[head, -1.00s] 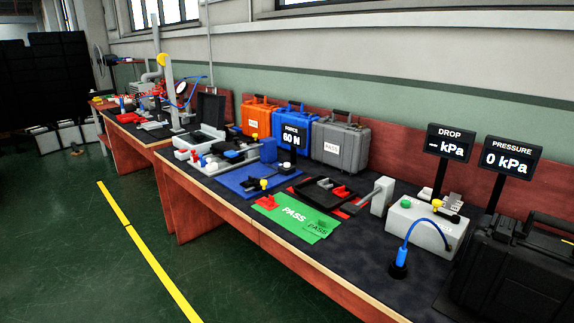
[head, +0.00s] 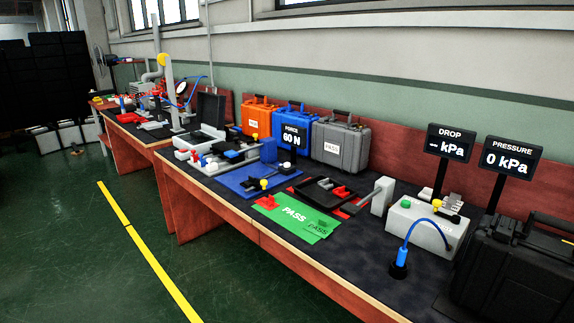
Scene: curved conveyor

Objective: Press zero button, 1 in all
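No button can be read as marked zero at this size. A grey box (head: 428,227) on the right part of the bench has a green button (head: 406,201) and a yellow knob (head: 437,204) on top. A blue hose (head: 412,228) runs from it to a fitting standing on the bench (head: 398,265). Behind it, a pressure display (head: 507,158) reads 0 kPa and a drop display (head: 450,145) shows a dash and kPa. Neither of my grippers is in view.
A black case (head: 515,265) fills the bench's right end. Green PASS sheets (head: 285,222), a blue mat (head: 238,182) and a black tray (head: 318,192) lie mid-bench. Orange (head: 257,116) and grey cases (head: 340,147) stand behind. The floor left of the yellow line (head: 150,255) is clear.

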